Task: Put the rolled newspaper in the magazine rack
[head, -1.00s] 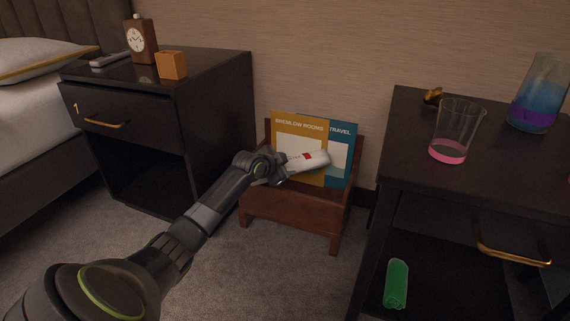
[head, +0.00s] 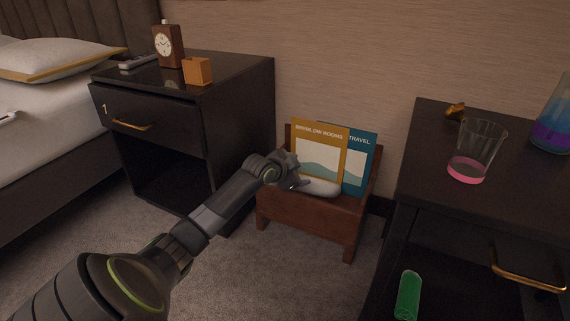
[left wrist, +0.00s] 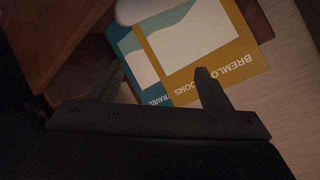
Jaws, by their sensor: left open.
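The rolled newspaper (head: 320,187) is a pale roll lying low in the wooden magazine rack (head: 310,217), in front of the magazines. Its lower side is hidden by the rack's front board. A pale rounded end at the top of the left wrist view (left wrist: 131,10) looks like the newspaper. My left gripper (head: 293,172) is open at the newspaper's left end, just above the rack's front. In the left wrist view its two fingers (left wrist: 157,76) are spread with nothing between them, over the magazines. My right gripper is not in view.
A tan magazine (head: 320,150) and a blue one (head: 360,150) stand in the rack. A dark nightstand (head: 240,110) is left of it. Another (head: 425,190) at right bears a glass (head: 480,150) and a vase (head: 553,115). A green cylinder (head: 408,293) is at lower right.

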